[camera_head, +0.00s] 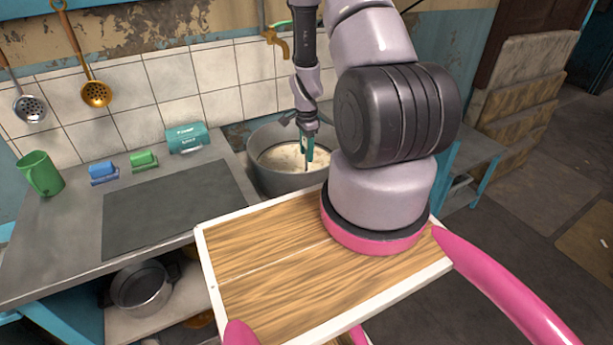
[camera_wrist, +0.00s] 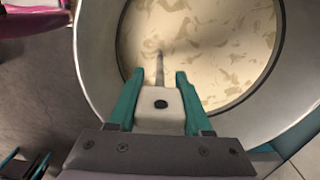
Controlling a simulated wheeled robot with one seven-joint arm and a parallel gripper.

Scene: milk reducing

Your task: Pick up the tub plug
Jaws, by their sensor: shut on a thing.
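A round grey metal tub (camera_head: 262,178) stands in the counter by the tiled wall, with pale, patchy milk in it. My gripper (camera_head: 306,150) points down into the tub from above. In the wrist view its teal fingers (camera_wrist: 160,74) are shut on a thin grey rod (camera_wrist: 159,70), which I take for the tub plug's stem. The rod runs down towards the milk, and its lower end is hidden or too unclear to make out. A pale block with a dark round spot sits between the fingers at the rod's near end. The tub's wide rim also shows in the wrist view (camera_wrist: 93,55).
A green mug (camera_head: 40,174), a blue block (camera_head: 103,172), a green block (camera_head: 143,160) and a teal box (camera_head: 187,138) stand on the counter (camera_head: 75,240) left of the tub. A brass tap (camera_head: 277,42) is above the tub. A pot (camera_head: 140,288) sits on the shelf below.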

